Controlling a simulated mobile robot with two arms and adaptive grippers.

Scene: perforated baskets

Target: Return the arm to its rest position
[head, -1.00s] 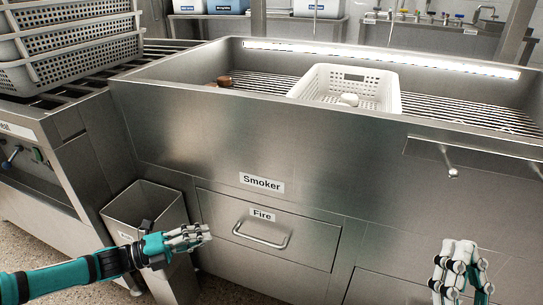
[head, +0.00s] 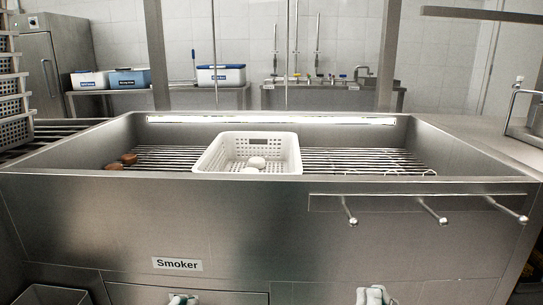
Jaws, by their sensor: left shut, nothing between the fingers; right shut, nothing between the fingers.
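My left gripper (head: 183,299) shows only as a small piece at the bottom edge of the head view, in front of the drawer below the Smoker label. My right gripper (head: 374,296) also shows only in part at the bottom edge, further right. Both are shut with nothing in them, and both are apart from the basket. The arms behind them are out of the picture. The white perforated basket (head: 208,160) stands on the grill of the steel smoker (head: 270,225), with whitish round pieces (head: 256,162) in it.
Two brown pieces (head: 122,163) lie on the grill left of the basket. Hooks on a rail (head: 420,206) stick out of the smoker's front at right. Stacked baskets (head: 14,130) stand at the far left. Lidded boxes (head: 220,75) sit on a back counter.

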